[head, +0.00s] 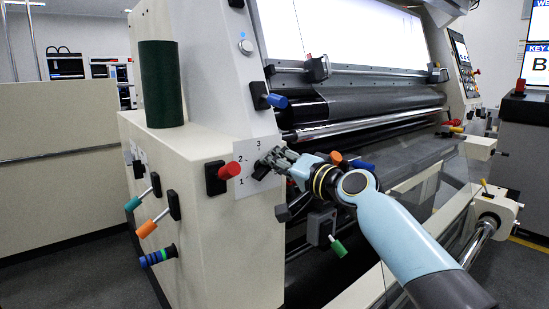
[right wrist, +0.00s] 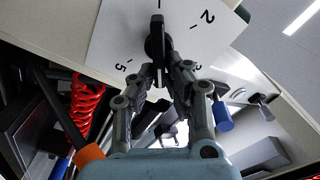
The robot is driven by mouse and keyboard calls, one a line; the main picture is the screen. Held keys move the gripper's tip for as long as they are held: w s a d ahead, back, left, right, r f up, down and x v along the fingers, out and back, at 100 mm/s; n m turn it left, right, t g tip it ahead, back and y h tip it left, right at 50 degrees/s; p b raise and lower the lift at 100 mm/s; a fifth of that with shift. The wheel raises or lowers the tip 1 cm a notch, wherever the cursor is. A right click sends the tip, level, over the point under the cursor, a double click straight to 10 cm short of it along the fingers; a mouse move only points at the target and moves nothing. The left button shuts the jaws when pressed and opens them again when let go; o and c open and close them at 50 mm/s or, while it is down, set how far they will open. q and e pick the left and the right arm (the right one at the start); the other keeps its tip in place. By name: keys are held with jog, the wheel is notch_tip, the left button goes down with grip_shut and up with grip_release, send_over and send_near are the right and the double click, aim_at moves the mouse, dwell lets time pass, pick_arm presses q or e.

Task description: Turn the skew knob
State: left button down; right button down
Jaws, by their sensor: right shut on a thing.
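The skew knob (right wrist: 157,36) is a dark knob on a white dial plate (right wrist: 108,33) with numerals. In the right wrist view 2 and 5 are readable. My right gripper (head: 270,160) reaches in from the right and mostly hides the knob in the head view. In the right wrist view its fingers (right wrist: 160,68) are closed on the knob from both sides. My left gripper is out of view.
A red-ended lever (head: 229,170) is close left of the dial. A blue-ended lever (head: 275,100) is above it, and a green-ended lever (head: 338,247) is below my right arm. Teal, orange and striped handles stick out at left. A dark green cylinder (head: 161,85) stands on the machine's ledge.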

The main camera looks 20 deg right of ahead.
jog(key=m, duration=0.3)
jog(key=f+m+p, duration=0.1)
jog(key=m, duration=0.2)
jog(key=shift+d+f+m, duration=0.15)
jog(key=shift+d+m, duration=0.05)
jog(key=shift+m, duration=0.1)
jog(key=m+p, duration=0.1)
jog(key=m, duration=0.2)
jog(key=f+m, duration=0.1)
jog(key=m, duration=0.2)
jog(key=shift+a+f+p, duration=0.15)
jog(key=shift+f+p, duration=0.05)
jog(key=shift+p, duration=0.15)
jog(key=c, duration=1.4)
grip_release()
jog(key=shift+s, duration=0.1)
jog(key=v, duration=1.2)
